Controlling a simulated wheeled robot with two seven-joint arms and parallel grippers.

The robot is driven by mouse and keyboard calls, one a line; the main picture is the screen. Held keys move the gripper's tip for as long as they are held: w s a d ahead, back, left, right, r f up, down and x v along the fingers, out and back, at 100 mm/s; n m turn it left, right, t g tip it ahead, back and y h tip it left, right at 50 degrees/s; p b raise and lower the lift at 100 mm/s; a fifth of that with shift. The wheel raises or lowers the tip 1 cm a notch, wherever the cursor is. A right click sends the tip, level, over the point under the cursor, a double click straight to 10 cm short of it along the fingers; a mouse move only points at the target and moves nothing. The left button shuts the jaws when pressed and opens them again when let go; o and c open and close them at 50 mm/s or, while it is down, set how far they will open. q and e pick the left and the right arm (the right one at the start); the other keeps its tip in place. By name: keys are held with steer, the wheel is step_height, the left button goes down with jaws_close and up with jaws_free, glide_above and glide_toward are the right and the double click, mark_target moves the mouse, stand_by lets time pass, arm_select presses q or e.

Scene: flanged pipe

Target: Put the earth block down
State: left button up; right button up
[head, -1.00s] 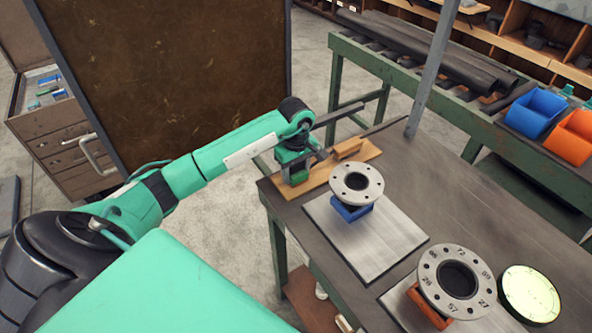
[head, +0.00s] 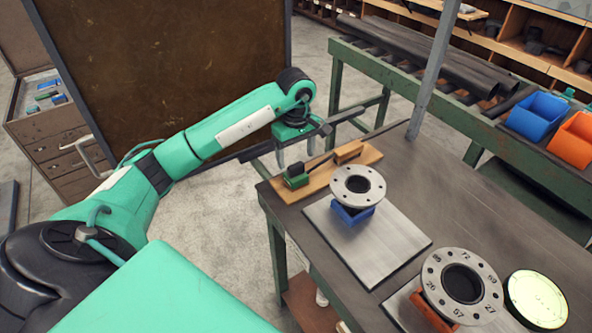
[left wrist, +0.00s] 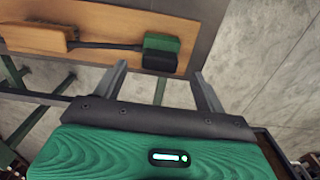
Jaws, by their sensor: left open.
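The earth block (head: 297,177) is a small green and black block. It lies on the near left end of a wooden board (head: 322,176) at the table's left corner. A thin dark rod or lead runs from it to a tan wooden block (head: 348,152) on the same board. My left gripper (head: 296,156) is open and empty, just above and apart from the earth block. In the left wrist view the earth block (left wrist: 161,50) lies on the board beyond the open fingers (left wrist: 163,85). My right gripper is not in view.
A flanged pipe (head: 358,183) stands on a blue support on a metal plate (head: 385,258). A second numbered flange (head: 461,286) stands on an orange support nearer me, beside a pale round disc (head: 536,299). A grey post (head: 436,70) rises at the table's far edge.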

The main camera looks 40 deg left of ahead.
mark_target(296, 165)
arm_select(q)
step_height(296, 165, up, 4)
steer(key=shift+f+b, duration=0.25)
steer(key=shift+b, duration=0.05)
steer(key=shift+r, duration=0.45)
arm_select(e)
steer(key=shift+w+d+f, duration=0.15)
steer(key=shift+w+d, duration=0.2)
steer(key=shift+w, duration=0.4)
